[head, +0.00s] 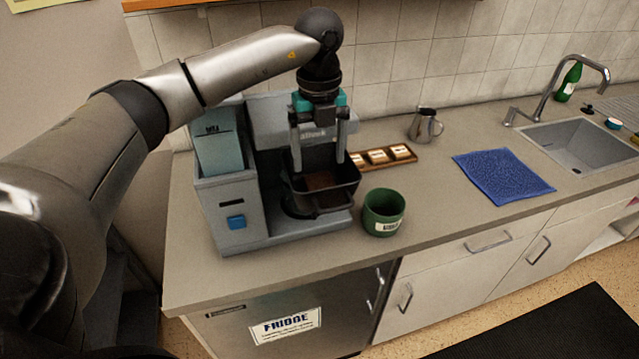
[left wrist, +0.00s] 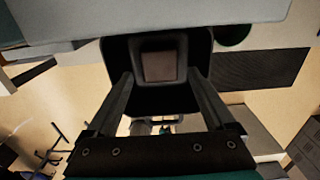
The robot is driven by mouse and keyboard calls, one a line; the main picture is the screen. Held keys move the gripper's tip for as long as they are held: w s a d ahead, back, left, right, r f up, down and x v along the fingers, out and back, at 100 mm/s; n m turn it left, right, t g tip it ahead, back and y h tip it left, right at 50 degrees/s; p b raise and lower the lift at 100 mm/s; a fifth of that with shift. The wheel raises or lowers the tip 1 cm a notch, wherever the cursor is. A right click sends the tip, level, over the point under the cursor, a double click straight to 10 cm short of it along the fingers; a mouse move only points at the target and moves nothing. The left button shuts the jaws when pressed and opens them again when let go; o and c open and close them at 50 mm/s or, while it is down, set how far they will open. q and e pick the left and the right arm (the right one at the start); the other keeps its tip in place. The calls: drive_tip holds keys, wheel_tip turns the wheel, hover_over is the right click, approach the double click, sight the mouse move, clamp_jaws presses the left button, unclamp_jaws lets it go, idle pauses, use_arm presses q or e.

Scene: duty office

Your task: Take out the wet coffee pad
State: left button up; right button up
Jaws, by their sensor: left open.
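The grey coffee machine (head: 238,205) stands at the left end of the counter. Its black pad holder (head: 322,201) is exposed at the front, and the brown coffee pad (head: 322,181) lies inside it. In the left wrist view the pad (left wrist: 160,67) shows as a brown square in the dark holder (left wrist: 116,52). My left gripper (head: 319,158) points down just above the holder, open and empty. In the left wrist view its fingers (left wrist: 160,80) stand on either side of the line to the pad. My right gripper is not in view.
A green mug (head: 383,213) stands close to the right of the machine. Behind it are a wooden tray (head: 372,165) with small boxes and a metal jug (head: 425,125). A blue mat (head: 502,176) lies before the sink (head: 575,148). The counter between mug and mat is clear.

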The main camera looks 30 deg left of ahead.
sight(320, 182)
use_arm(q)
drive_tip(key=shift+s+f, duration=0.1)
drive_tip(key=shift+f, duration=0.35)
wheel_tip(320, 182, down, 4)
drive_tip(key=shift+s+d+f+p, duration=0.1)
drive_tip(key=shift+d+f+p, duration=0.05)
drive_tip(key=shift+p, duration=0.35)
drive_tip(key=c, duration=1.1)
